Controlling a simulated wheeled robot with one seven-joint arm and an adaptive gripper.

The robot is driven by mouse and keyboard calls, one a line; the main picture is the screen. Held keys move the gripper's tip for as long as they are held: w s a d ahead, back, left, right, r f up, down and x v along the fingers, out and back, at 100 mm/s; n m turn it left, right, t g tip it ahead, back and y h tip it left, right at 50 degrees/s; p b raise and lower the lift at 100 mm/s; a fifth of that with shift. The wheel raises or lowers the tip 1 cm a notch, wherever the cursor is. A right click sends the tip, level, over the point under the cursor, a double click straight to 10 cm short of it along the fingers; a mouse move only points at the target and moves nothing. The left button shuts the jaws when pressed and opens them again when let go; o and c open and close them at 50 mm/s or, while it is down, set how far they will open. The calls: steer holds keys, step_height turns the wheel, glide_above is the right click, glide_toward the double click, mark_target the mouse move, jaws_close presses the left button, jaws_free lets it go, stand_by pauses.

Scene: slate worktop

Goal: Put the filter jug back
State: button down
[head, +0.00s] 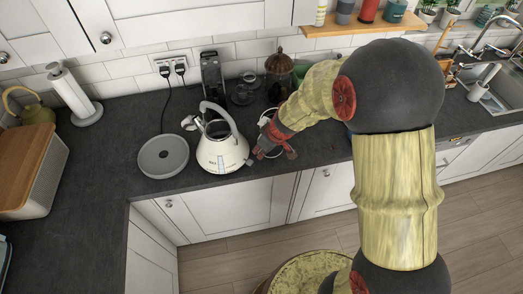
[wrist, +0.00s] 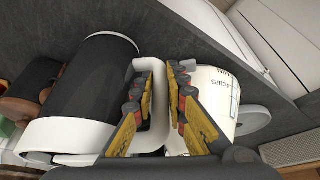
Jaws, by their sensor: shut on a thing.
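The filter jug has a dark body (wrist: 90,85) with white ends and a white handle, and fills the left of the wrist view. In the head view only bits of its white rim (head: 265,119) show behind my gripper. My gripper (head: 274,150) is at the jug's side facing the kettle. In the wrist view my gripper's yellow and red fingers (wrist: 164,90) are shut on the jug's white handle (wrist: 158,115). Whether the jug touches the worktop cannot be told.
A cream kettle (head: 222,152) stands close left of my gripper, with its round grey base (head: 163,156) further left. Behind are a black appliance (head: 212,75), a glass vessel (head: 244,90) and a dark lidded jar (head: 279,70). The worktop's front left (head: 85,190) is clear.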

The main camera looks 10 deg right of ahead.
steer(key=shift+w, duration=0.1)
steer(key=c, duration=1.8)
jaws_free()
steer(key=s+d+r+m+p, duration=0.1)
steer(key=s+r, duration=0.6)
steer(key=r, duration=0.5)
steer(key=s+d+r+m+p, duration=0.1)
steer(key=s+d+r, duration=0.1)
steer(key=s+r, duration=0.7)
steer(key=s+d+r+m+t+h, duration=0.1)
steer(key=s+d+r+m+h, duration=0.1)
steer(key=s+r, duration=0.6)
steer(key=s+d+m, duration=0.1)
steer(key=s+m, duration=0.1)
steer(key=shift+s+m+t, duration=0.3)
steer(key=shift+m, duration=0.1)
